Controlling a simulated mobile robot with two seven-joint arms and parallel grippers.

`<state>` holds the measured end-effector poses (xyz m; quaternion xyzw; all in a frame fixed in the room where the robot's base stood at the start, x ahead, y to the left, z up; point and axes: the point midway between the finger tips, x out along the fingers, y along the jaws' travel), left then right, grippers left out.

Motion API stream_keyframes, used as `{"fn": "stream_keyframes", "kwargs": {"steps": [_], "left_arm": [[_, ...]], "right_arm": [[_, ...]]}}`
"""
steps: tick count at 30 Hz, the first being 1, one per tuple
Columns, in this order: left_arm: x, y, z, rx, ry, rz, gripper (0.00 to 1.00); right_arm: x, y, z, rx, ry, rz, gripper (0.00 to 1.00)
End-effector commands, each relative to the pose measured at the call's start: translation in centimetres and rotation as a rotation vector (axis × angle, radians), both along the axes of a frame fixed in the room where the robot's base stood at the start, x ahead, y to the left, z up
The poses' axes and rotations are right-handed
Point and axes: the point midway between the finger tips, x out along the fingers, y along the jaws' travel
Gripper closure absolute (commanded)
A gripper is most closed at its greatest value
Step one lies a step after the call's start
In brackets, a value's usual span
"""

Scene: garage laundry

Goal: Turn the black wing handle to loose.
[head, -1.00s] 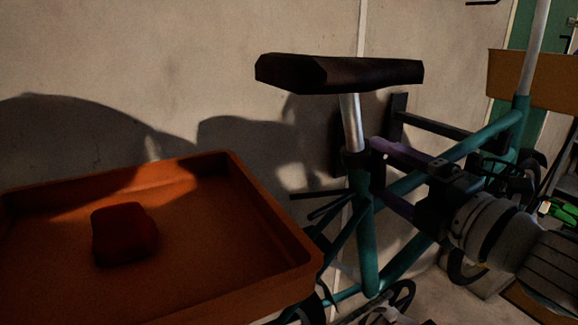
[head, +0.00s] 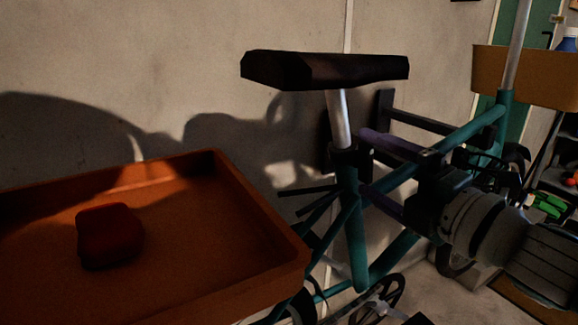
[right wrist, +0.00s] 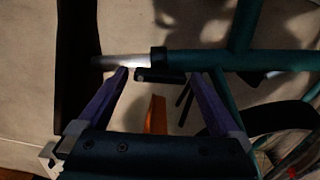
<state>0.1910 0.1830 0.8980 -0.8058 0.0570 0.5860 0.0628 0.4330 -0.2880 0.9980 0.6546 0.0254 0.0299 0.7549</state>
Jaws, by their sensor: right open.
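The teal bicycle frame has a seat clamp (head: 345,158) around its silver seat post (head: 339,118). In the right wrist view, a short dark bar that looks like the black wing handle (right wrist: 160,76) sits beside the collar. In the head view the handle is hard to make out. My right gripper (head: 363,161) comes in from the right with purple fingers. It is open, one finger above the other beside the clamp. In the right wrist view the handle lies between the fingertips (right wrist: 157,75), with no clear grip on it. My left gripper is out of view.
The black saddle (head: 325,70) is above the clamp. An orange tray (head: 262,225) holding a red block (head: 110,236) is at the left. A dark wall bracket (head: 386,112) is behind the bike. A tan box (head: 530,75) is at the far right.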

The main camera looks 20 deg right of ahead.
Motion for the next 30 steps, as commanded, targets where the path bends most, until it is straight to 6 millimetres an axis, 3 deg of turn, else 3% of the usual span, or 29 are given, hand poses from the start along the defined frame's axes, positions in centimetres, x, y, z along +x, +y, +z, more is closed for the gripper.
{"fn": "stream_keyframes", "kwargs": {"steps": [15,20,30], "left_arm": [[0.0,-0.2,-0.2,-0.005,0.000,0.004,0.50],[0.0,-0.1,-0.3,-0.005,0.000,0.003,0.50],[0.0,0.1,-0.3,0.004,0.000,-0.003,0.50]], "right_arm": [[-8.4,-0.6,-0.1,0.002,0.002,0.000,0.00],[-9.4,-0.7,0.0,0.000,-0.001,0.000,0.00],[-9.4,-0.7,0.0,0.000,-0.001,0.000,0.00]]}}
